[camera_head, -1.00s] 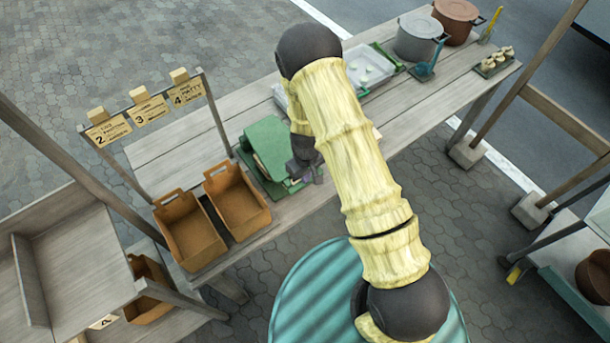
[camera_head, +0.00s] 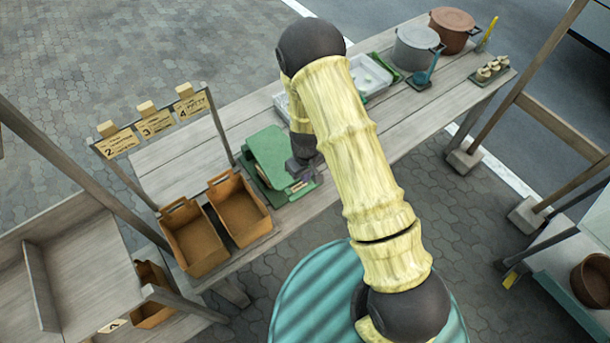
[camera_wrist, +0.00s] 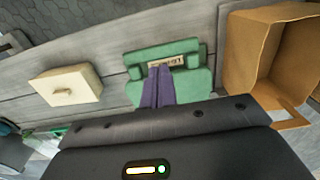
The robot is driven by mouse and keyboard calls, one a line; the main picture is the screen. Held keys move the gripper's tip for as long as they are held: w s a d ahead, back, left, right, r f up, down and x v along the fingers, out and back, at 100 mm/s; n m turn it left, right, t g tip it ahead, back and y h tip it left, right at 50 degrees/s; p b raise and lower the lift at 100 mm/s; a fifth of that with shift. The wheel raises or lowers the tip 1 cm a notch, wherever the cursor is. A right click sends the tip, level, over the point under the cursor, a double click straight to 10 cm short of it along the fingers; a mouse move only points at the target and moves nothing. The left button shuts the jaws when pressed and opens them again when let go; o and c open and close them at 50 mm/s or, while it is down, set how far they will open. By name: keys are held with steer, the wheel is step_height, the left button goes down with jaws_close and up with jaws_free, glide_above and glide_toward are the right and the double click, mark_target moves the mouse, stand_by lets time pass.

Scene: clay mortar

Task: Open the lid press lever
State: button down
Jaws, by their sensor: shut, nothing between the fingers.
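The green lid press (camera_head: 266,152) stands on the wooden table, left of my gripper (camera_head: 300,178) in the head view. Its green base reaches out under my gripper. In the wrist view the press (camera_wrist: 190,47) lies straight ahead, with a green bar across its far side and a small pale marked strip on it. My gripper's purple fingers (camera_wrist: 158,70) are together and empty, with their tips over the press near that strip. I cannot tell whether they touch it. My arm and hand hide part of the press, and I cannot make out the lever clearly.
Two brown bins (camera_head: 238,210) stand left of the press; one brown bin (camera_wrist: 262,60) shows close at right in the wrist view. A pale block with a handle (camera_wrist: 66,86) lies on the table. Pots (camera_head: 415,48) and trays stand farther right. A numbered sign rack (camera_head: 155,122) rises behind the bins.

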steer(key=c, duration=1.8)
jaws_free()
steer(key=shift+c, duration=0.2)
steer(key=o, duration=0.3)
steer(key=shift+r, duration=0.25)
steer(key=shift+o, duration=0.7)
steer(key=d+r+m+b, duration=0.1)
steer(key=d+r, duration=0.2)
steer(key=r, duration=0.5)
steer(key=shift+s+d+m+t+b, duration=0.15)
steer(key=shift+m+t+b, duration=0.15)
steer(key=shift+m, duration=0.1)
steer(key=s+d+r+m+t+b, duration=0.1)
steer(key=s+d+r+m, duration=0.1)
steer(key=s+d+r, duration=0.3)
steer(key=s+d+r+m+t+b, duration=0.1)
steer(key=s+d+r+m+b, duration=0.1)
steer(key=s+d+r, duration=0.3)
step_height(320, 180, up, 5)
steer(key=shift+s+f+m, duration=0.15)
steer(key=shift+s+m, duration=0.35)
steer(key=shift+s, duration=0.6)
steer(key=shift+a, duration=0.1)
